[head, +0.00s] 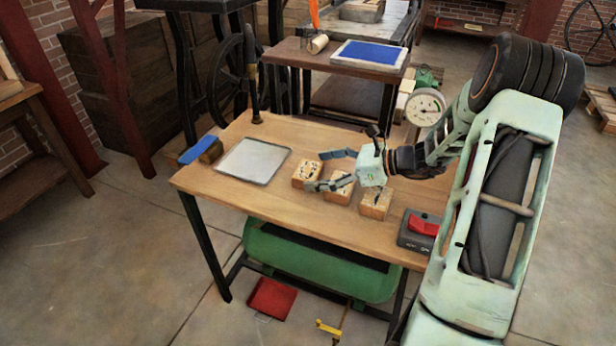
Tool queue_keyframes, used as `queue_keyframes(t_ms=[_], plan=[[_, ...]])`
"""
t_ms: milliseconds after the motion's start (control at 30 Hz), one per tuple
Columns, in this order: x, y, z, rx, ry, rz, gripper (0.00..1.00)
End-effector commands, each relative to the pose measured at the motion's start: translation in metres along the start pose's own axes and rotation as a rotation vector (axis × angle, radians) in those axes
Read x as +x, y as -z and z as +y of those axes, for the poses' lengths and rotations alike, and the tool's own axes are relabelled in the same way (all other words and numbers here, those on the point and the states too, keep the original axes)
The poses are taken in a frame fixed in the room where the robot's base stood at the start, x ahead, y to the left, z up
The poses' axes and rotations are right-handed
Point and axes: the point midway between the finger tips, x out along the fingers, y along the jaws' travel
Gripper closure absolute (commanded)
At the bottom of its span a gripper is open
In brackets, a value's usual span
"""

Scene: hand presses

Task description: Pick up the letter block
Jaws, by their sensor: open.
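Three wooden letter blocks with dark marks on top stand in a slanting row on the wooden table (222,190). They are the left block (306,174), the middle block (341,192) and the right block (376,205). My gripper (317,170) comes in from the right, its two fingers spread and pointing left. The fingers are over or beside the left and middle blocks and partly hide them. I cannot tell the exact height of the fingers or whether they touch a block. No block is visibly held.
A dark upright handle (252,80) stands at the back edge. A dark box with a red top (421,229) is at the right. A green tank (300,258) is underneath.

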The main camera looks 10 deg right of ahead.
Motion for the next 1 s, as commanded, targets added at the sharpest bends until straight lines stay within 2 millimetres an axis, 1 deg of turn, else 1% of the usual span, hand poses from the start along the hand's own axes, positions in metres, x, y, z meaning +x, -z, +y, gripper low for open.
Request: queue_keyframes(t_ms=[33, 100, 200, 433, 867, 1000], plan=[[0.011, 0.002, 0.002, 0.0, -0.004, -0.001, 0.18], [0.021, 0.001, 0.002, 0.0, -0.004, -0.001, 0.18], [0.032, 0.001, 0.002, 0.0, -0.002, -0.001, 0.18], [0.033, 0.0, 0.001, 0.0, 0.0, 0.0, 0.18], [0.033, 0.0, 0.001, 0.0, -0.001, 0.0, 0.66], [0.033, -0.001, 0.001, 0.0, -0.001, -0.001, 0.66]])
